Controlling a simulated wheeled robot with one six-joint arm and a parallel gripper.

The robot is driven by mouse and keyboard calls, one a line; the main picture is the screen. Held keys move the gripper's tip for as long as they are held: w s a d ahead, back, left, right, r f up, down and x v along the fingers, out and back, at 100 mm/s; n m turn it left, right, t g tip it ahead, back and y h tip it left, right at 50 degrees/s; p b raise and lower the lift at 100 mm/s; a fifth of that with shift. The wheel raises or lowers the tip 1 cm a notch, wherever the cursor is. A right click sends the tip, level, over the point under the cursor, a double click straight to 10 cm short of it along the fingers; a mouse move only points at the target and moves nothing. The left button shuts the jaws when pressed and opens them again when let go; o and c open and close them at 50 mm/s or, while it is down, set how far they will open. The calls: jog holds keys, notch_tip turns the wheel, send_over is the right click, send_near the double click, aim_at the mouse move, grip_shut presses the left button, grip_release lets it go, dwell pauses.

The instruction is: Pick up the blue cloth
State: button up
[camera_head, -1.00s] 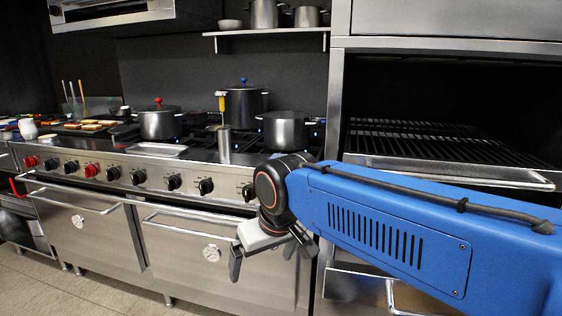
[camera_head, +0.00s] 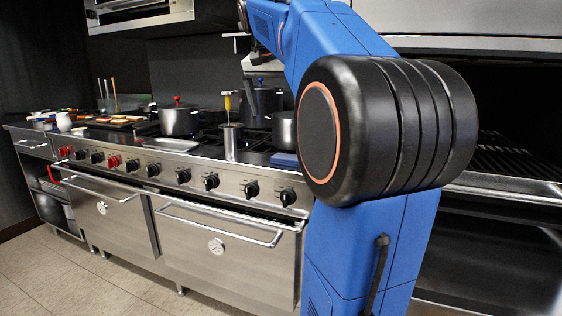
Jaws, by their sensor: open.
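A small flat blue thing, which looks like the folded blue cloth (camera_head: 285,159), lies at the front edge of the stove top, beside the right-hand pot. My arm's big black joint hides what lies to its right. My gripper (camera_head: 263,68) shows only in part, as a light grey piece below my raised blue arm, in front of the back wall above the stove. It is open and apart from the cloth. Its fingertips are hard to make out.
The stove (camera_head: 215,235) carries a pot with a red knob (camera_head: 178,121), a dark tall pot (camera_head: 262,105), a grey pot (camera_head: 283,131) and a steel canister (camera_head: 230,142). A white tray (camera_head: 176,144) lies at the front. An oven rack stands at right. The floor at left is clear.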

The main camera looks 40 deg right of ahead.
send_near(287, 156)
jog(key=x, duration=0.2)
jog(key=shift+w+f, duration=0.3)
jog(key=shift+w, duration=0.05)
jog(key=shift+s+x, duration=0.2)
jog(key=shift+x, duration=1.15)
jog(key=shift+s+x, duration=0.2)
jog(key=shift+x, duration=1.15)
jog(key=shift+f, duration=0.1)
jog(key=shift+c, duration=0.4)
jog(key=c, duration=1.1)
jog(key=shift+c, duration=0.2)
